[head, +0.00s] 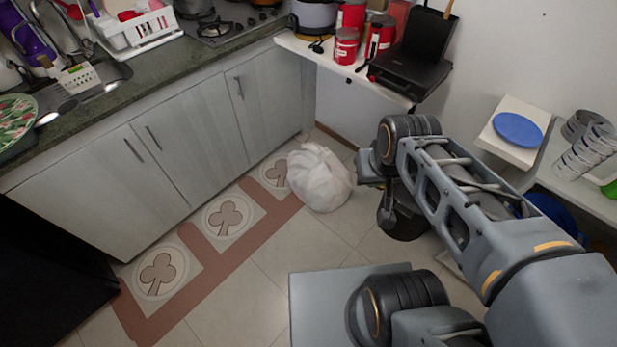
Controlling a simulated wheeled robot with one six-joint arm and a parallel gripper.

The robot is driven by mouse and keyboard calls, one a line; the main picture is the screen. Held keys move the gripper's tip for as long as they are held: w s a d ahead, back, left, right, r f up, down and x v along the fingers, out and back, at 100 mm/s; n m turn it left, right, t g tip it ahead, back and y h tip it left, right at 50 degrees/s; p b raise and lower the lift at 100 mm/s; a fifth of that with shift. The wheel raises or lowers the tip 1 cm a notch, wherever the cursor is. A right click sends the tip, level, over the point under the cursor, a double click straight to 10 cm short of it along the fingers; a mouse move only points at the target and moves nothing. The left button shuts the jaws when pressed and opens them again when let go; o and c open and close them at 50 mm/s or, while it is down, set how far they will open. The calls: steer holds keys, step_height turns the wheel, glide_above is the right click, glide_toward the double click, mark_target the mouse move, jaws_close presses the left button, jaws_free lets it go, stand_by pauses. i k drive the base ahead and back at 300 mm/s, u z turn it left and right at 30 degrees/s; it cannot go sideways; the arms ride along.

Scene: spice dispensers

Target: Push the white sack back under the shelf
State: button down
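The white sack (318,180) is a rumpled, rounded bag on the tiled floor. It stands in front of the low cabinets and partly over the end of the clover-patterned mat. The white shelf (345,69) is on the back wall, above and behind the sack, with open floor beneath it. The sack sits forward of the shelf's front edge. My gripper (388,213) seems to be the dark part hanging below my arm's elbow, to the right of the sack and apart from it. Its fingers are too dark and covered to read.
Red cans (346,46) and a black appliance (409,68) stand on the shelf. Grey cabinets (165,165) line the left. A small shelf with a blue plate (517,129) is at the right. The floor (290,255) in front of the sack is clear.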

mark_target(317, 176)
steer(key=u, duration=0.35)
steer(key=i, duration=0.75)
steer(key=u, duration=1)
steer(key=i, duration=0.25)
steer(key=u, duration=0.2)
